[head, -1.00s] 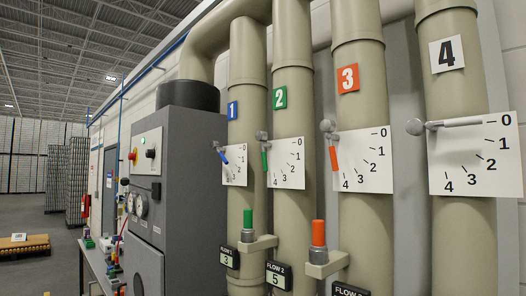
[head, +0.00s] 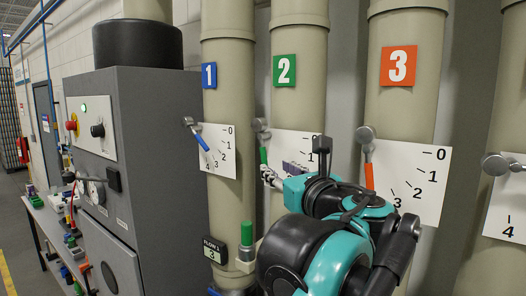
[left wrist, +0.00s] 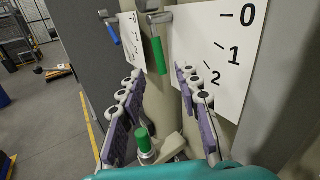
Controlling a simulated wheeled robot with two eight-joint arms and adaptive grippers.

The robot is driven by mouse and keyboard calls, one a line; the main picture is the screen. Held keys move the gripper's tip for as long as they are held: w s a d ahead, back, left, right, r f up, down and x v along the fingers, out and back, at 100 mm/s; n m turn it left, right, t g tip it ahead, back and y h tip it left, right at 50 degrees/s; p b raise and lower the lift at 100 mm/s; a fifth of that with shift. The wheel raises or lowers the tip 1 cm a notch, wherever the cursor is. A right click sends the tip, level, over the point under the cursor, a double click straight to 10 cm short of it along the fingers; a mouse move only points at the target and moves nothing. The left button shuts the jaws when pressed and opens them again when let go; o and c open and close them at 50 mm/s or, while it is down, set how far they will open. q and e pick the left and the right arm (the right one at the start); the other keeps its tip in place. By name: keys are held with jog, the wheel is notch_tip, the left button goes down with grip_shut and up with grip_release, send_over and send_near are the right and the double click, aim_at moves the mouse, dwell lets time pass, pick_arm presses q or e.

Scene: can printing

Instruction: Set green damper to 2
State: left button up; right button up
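The green damper handle (head: 263,155) hangs almost straight down from its grey pivot on pipe 2, in front of a white scale plate (head: 298,144). In the head view my arm hides much of that plate. The handle also shows in the left wrist view (left wrist: 159,56), with 0, 1 and 2 readable to its right on the plate. My left gripper (head: 268,178) is close below the handle's lower end. In the left wrist view its purple-padded fingers (left wrist: 157,72) are spread apart, with the handle's lower end seen between the tips. My right gripper is not in view.
The blue damper handle (head: 202,142) on pipe 1 is to the left and the orange one (head: 369,175) on pipe 3 to the right. A grey cabinet (head: 165,170) stands at the left.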

aim_at(266, 161)
pick_arm(q)
jog(key=x, duration=0.7)
jog(key=shift+w, duration=0.1)
grip_shut()
